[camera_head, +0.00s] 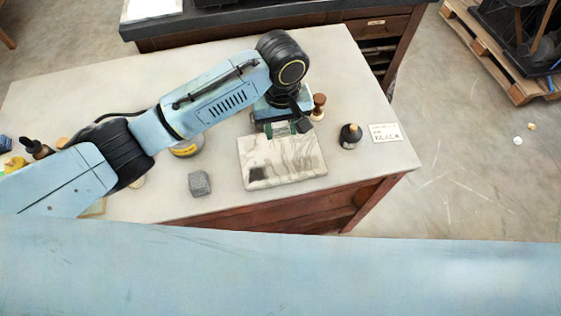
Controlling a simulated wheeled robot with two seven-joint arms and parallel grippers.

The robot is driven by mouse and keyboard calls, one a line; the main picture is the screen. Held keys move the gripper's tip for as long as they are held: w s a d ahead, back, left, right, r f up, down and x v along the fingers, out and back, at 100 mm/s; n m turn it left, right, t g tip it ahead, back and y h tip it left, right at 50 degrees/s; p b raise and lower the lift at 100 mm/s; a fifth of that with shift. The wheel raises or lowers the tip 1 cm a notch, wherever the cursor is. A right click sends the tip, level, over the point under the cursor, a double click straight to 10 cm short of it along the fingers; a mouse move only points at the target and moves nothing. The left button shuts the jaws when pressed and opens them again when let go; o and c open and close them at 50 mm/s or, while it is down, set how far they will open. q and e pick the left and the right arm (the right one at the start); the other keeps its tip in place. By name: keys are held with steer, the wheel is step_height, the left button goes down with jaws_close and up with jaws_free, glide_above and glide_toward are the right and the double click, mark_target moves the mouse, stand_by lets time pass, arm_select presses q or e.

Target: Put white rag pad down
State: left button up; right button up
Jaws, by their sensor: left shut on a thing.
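My left gripper (281,129) points down at the back edge of a pale, grey-streaked slab (283,172) near the table's front right. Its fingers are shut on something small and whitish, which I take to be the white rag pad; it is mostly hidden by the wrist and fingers. I cannot tell whether the pad touches the slab. My right gripper is not in view.
Bare tabletop lies behind my arm.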

mark_target(282, 161)
arm_select(q)
steer(key=shift+s+d+f+b, duration=0.15)
steer(key=shift+s+f+b, duration=0.1)
steer(key=shift+s+b, duration=0.2)
step_height(282, 161, down, 9)
steer(key=shift+f+b, duration=0.2)
steer(key=shift+b, duration=0.75)
steer(key=shift+f, duration=0.2)
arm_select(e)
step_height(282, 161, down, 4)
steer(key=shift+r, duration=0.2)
arm_select(q)
steer(key=shift+f, duration=0.15)
steer(key=o, duration=0.9)
steer(key=shift+o, duration=0.2)
